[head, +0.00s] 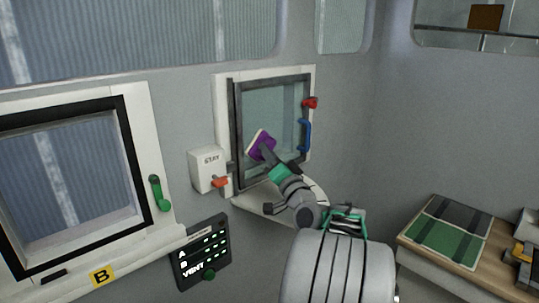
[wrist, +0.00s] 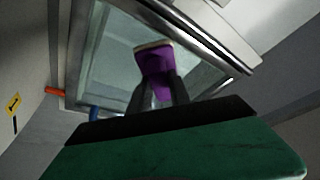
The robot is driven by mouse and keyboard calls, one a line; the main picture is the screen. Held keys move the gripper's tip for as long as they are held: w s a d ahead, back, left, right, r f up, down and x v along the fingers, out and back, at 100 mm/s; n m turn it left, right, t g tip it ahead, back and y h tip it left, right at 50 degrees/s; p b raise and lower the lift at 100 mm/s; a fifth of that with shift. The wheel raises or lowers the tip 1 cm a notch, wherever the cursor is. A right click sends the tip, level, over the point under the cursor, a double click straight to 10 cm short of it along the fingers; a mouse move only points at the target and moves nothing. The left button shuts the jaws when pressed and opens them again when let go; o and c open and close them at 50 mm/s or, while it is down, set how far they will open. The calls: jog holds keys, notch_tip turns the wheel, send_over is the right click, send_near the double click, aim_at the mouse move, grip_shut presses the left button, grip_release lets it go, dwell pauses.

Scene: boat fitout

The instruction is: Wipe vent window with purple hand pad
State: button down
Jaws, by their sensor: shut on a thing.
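The vent window (head: 283,112) is a dark-framed pane in a white surround on the grey wall, with a red latch (head: 310,103) and a blue handle (head: 305,135) on its right side. My gripper (head: 270,160) is shut on the purple hand pad (head: 261,145), which is in front of the pane's lower left part. In the wrist view the purple pad (wrist: 154,62) shows between the two dark fingers (wrist: 157,92), with the window glass (wrist: 115,62) behind it. I cannot tell whether the pad touches the glass. The pad's far face is mostly hidden.
A white STAY box (head: 208,170) with a red lever (head: 220,182) is left of the window. A white ledge (head: 260,202) juts out below. A dark VENT panel (head: 203,252) is lower left. A bench with a green-and-grey mat (head: 445,238) stands right.

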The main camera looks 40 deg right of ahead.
jog(key=shift+w, duration=0.35)
jog(key=shift+d+f, duration=0.1)
jog(key=shift+d, duration=0.2)
jog(key=shift+w+a+b, duration=0.2)
jog(key=shift+a+b, duration=0.05)
jog(key=shift+b, duration=1.05)
jog(key=shift+s, duration=0.1)
